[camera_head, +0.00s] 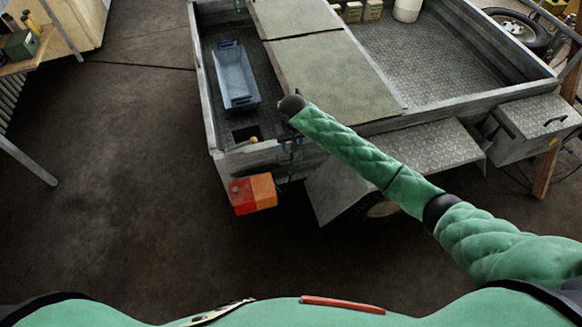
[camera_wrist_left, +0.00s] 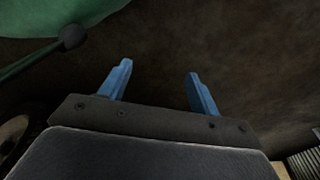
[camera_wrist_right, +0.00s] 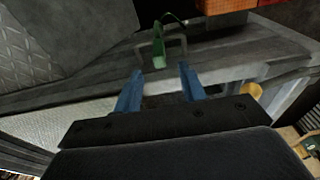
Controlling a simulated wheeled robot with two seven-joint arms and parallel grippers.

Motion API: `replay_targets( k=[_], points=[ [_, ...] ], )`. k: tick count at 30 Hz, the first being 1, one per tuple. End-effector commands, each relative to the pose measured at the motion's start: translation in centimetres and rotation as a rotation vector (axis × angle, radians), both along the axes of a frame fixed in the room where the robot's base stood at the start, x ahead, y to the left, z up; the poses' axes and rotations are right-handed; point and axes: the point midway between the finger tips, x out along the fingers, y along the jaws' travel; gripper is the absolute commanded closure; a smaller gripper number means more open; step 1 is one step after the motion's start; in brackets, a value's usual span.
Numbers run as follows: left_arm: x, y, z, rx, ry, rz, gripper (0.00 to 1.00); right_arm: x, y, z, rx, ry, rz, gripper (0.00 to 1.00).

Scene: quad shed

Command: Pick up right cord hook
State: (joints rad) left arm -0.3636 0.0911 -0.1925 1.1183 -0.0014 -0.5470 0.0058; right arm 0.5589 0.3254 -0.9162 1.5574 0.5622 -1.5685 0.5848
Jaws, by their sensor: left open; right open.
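Touch cannot be told. In the head view my right arm reaches the trailer's near rim, and the green cord (camera_head: 284,172) hangs below it. My left gripper (camera_wrist_left: 158,78) is open and empty over dark floor.
The grey trailer (camera_head: 207,105) holds a blue tray (camera_head: 236,76) and a greenish board (camera_head: 335,75). A red-orange tail light (camera_head: 252,194) sits below its near corner. A small yellow thing (camera_wrist_right: 250,90) lies inside the rim. Floor to the left is clear.

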Motion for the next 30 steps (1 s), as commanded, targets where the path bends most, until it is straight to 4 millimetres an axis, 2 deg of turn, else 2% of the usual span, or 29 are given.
replay_targets(
  k=[7, 18, 22, 29, 30],
  points=[
    [-1.4, 0.7, -0.8, 0.005, 0.0, -0.003, 0.37, 0.0, 0.0, -1.7, 0.0, 0.001, 0.0, 0.59],
    [-6.2, 1.8, -2.2, 0.01, 0.03, -0.005, 0.37, 0.1, 0.1, -5.6, 0.001, 0.0, -0.001, 0.59],
    [-7.0, 1.9, -2.5, 0.012, 0.035, -0.005, 0.37, 0.2, 0.1, -6.4, 0.0, 0.0, 0.0, 0.59],
    [-7.0, 1.9, -2.6, 0.012, 0.035, -0.005, 0.37, 0.2, 0.1, -6.6, 0.001, -0.001, 0.001, 0.59],
    [-7.0, 1.9, -2.6, 0.012, 0.035, -0.005, 0.37, 0.2, 0.1, -6.6, 0.001, -0.001, 0.001, 0.65]
  ],
)
